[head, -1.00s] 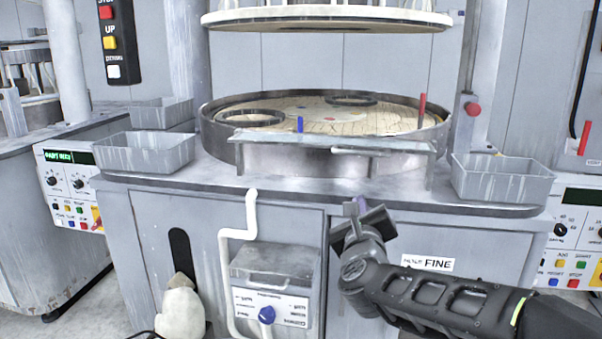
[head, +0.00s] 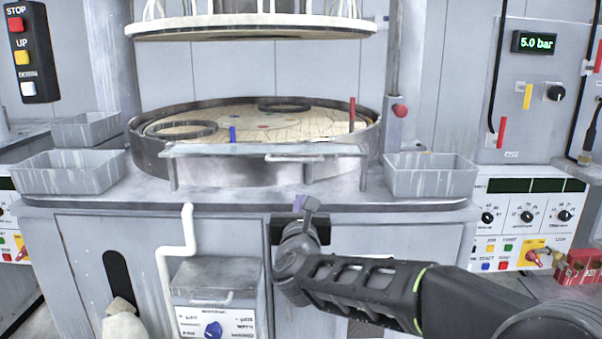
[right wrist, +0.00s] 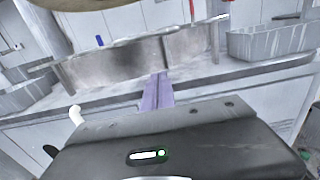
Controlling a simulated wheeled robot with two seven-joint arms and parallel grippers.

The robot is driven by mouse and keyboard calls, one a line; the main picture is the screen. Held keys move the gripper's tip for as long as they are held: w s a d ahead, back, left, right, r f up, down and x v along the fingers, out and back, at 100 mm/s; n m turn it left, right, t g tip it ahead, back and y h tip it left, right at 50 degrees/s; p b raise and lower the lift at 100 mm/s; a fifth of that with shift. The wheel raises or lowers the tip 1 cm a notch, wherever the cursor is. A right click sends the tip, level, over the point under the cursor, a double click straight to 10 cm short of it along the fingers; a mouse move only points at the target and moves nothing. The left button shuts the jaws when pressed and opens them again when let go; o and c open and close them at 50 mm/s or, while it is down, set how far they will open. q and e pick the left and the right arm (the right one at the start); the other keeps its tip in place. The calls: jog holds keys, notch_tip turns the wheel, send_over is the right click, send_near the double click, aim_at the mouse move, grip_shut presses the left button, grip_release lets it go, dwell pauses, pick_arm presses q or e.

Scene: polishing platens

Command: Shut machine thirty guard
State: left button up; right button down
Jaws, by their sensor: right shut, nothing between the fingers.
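The polishing machine in the middle has a round platen (head: 290,122) with a dark rim. The guard (head: 262,150), a grey flat-topped panel on legs with a pale bar handle (head: 300,158), stands along the platen's front edge. No readable number thirty shows on it. My right gripper (head: 307,205) is shut and empty, in front of the cabinet and just below the guard's handle, apart from it. In the right wrist view its purple fingers (right wrist: 158,90) lie together, pointing toward the guard's front (right wrist: 120,66).
Grey trays stand left (head: 68,172) and right (head: 430,176) of the platen. A raised upper plate (head: 250,26) hangs above it. A white bent pipe (head: 178,255) and a box with a blue knob (head: 215,300) are on the cabinet front. A button panel (head: 28,50) is at upper left.

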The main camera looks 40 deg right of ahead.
pick_arm(q)
jog(key=shift+r+p, duration=1.55)
jog(key=shift+r, duration=0.1)
pick_arm(e)
jog(key=w+d+r, duration=0.4)
jog(key=w+d, duration=0.1)
jog(key=w, duration=0.1)
jog(key=shift+w, duration=0.35)
pick_arm(q)
jog(key=shift+r, duration=0.1)
